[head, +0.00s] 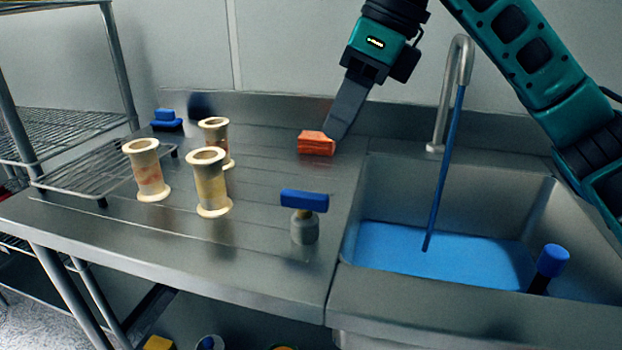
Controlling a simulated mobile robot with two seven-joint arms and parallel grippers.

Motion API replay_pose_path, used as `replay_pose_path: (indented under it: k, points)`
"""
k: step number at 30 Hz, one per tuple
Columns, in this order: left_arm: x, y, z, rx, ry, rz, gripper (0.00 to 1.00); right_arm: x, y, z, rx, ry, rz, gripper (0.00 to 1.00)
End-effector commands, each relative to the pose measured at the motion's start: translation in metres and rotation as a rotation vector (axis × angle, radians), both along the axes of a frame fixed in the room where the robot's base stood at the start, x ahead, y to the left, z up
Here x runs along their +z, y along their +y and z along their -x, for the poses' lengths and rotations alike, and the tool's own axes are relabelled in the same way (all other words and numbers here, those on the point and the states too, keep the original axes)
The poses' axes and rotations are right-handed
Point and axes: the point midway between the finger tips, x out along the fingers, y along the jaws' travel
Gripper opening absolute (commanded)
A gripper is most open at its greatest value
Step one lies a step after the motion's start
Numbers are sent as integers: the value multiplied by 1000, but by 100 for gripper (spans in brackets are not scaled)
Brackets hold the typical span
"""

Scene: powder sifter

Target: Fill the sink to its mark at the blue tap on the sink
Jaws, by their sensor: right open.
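The sink (460,185) is a steel basin at the right of the head view. Blue liquid (440,250) covers its bottom. A curved metal spout (447,90) stands at its back, and a thin blue stream (441,180) runs from it into the liquid. A blue knob (553,260) on a dark stem stands at the sink's front right, apart from my gripper. I cannot make out a fill mark. My right gripper (337,130) is open and points down beside an orange block (316,145); whether they touch is unclear. My left gripper is not in view.
Several pale spools (208,185) stand on the counter's left half. A blue-handled grey piece (304,228) stands near the front edge, left of the sink. A blue object (166,122) and a wire rack (100,170) are at the back left.

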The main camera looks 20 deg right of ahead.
Motion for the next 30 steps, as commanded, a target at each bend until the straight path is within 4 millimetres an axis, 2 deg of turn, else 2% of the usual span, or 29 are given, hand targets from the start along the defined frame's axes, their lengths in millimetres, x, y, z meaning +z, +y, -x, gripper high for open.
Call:
replay_pose_path:
  k: [5,8,21,25,30]
  points:
    - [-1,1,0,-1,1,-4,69,-3,-1,1,31,-6,-2,44]
    - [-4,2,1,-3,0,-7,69,-13,2,-1,32,-4,-1,44]
    - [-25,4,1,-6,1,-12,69,-93,30,-19,31,-3,-2,44]
    - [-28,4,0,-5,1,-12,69,-108,36,-23,30,-6,-2,44]
    - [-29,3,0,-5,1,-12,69,-118,39,-26,29,-6,-2,44]
